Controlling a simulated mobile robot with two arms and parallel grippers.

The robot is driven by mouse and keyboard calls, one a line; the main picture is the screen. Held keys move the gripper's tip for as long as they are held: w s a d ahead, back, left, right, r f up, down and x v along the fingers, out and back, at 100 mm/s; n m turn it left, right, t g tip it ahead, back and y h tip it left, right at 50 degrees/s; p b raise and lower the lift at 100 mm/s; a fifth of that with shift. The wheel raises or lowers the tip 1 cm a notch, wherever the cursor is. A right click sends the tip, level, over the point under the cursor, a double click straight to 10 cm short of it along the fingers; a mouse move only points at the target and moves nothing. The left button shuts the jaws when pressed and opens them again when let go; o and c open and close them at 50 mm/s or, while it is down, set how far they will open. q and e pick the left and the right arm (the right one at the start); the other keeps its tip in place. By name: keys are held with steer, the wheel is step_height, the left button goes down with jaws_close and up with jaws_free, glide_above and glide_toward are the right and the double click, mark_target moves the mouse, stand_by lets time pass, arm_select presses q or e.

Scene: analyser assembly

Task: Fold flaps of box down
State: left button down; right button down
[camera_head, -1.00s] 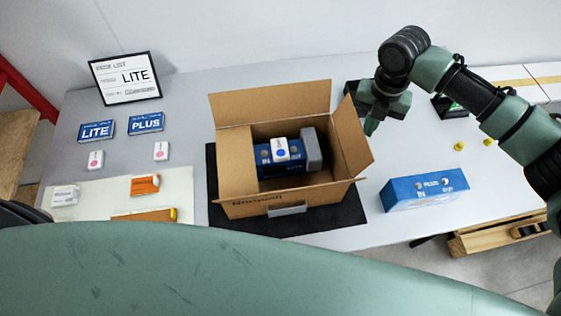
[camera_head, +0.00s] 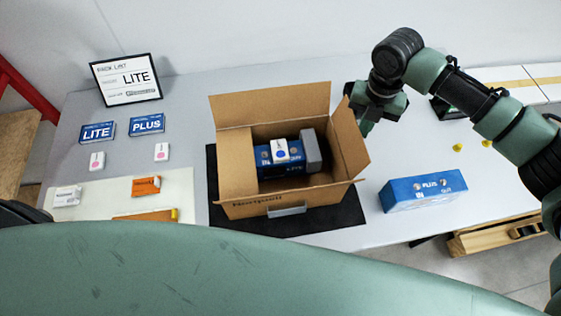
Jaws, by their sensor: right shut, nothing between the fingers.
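An open cardboard box (camera_head: 262,205) stands on a black mat (camera_head: 340,216) in the middle of the table. Its back flap (camera_head: 270,108) stands up, and its right flap (camera_head: 350,140) is raised and leans outward. The left flap (camera_head: 237,158) lies inward over the opening. A blue analyser (camera_head: 285,169) with a white piece on top and a grey end part lies inside. My right gripper (camera_head: 366,124) is shut and empty, close to the outer side of the right flap; contact cannot be told. My left gripper is out of view.
A blue PLUS unit (camera_head: 423,191) lies right of the box. Blue LITE and PLUS cards (camera_head: 147,124), small white packs and a framed pack list (camera_head: 126,79) are at left. Two yellow pieces (camera_head: 458,148) lie at right. My green body covers the lower foreground.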

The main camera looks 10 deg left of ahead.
mark_target(349, 135)
steer(key=shift+s+a+r+p, duration=0.2)
steer(key=shift+a+r+p, duration=0.15)
steer(key=shift+a, duration=0.15)
steer(key=shift+s+a+r+p, duration=0.2)
steer(key=shift+a+r+p, duration=0.1)
steer(key=shift+a, duration=0.2)
steer(key=shift+s+a, duration=0.25)
steer(key=shift+a, duration=0.35)
steer(key=shift+s+a+r+p, duration=0.15)
steer(key=shift+s+a+p, duration=0.15)
steer(key=shift+a+p, duration=0.4)
steer(key=shift+s+a+f, duration=0.4)
steer(key=shift+a+f, duration=0.1)
steer(key=shift+a, duration=0.45)
steer(key=shift+s+a+f, duration=0.4)
steer(key=shift+a+f, duration=0.15)
steer(key=shift+a, duration=0.45)
steer(key=shift+s+a+f, duration=0.4)
steer(key=shift+a+f, duration=0.1)
steer(key=shift+a, duration=0.45)
steer(key=shift+s+a+f+b, duration=0.1)
steer(key=shift+a+f+b, duration=0.2)
steer(key=shift+f, duration=0.2)
steer(key=shift+s+a+f+b, duration=0.1)
steer(key=shift+a+f+b, duration=0.1)
steer(key=shift+f+b, duration=0.2)
steer(key=shift+f, duration=0.35)
steer(key=shift+r, duration=0.1)
